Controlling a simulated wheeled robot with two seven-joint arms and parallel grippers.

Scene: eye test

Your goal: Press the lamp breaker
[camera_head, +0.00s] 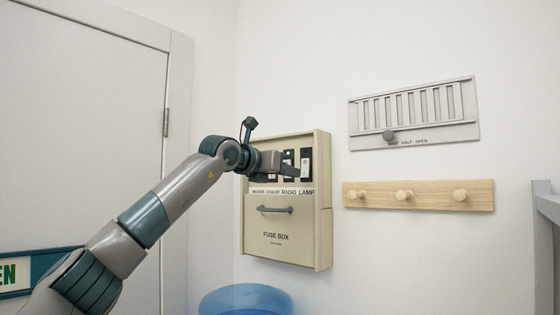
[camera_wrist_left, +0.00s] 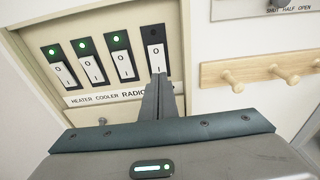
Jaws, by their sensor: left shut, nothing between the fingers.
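The lamp breaker (camera_head: 306,160) is the rightmost switch in the open upper part of the beige fuse box (camera_head: 322,222), above the LAMP label. In the left wrist view the lamp breaker (camera_wrist_left: 156,52) has a dark indicator, and its lower part is hidden behind my fingers. My left gripper (camera_head: 296,171) is shut and empty. In the left wrist view its fingertips (camera_wrist_left: 159,76) overlap the lower part of the lamp breaker; I cannot tell whether they touch it. My right gripper is in neither view.
The heater (camera_wrist_left: 65,73), cooler (camera_wrist_left: 93,67) and radio (camera_wrist_left: 123,62) breakers have lit green indicators. A wooden peg rail (camera_head: 418,196) and a vent (camera_head: 414,113) are on the wall at right. A blue round bin (camera_head: 245,300) stands below the box.

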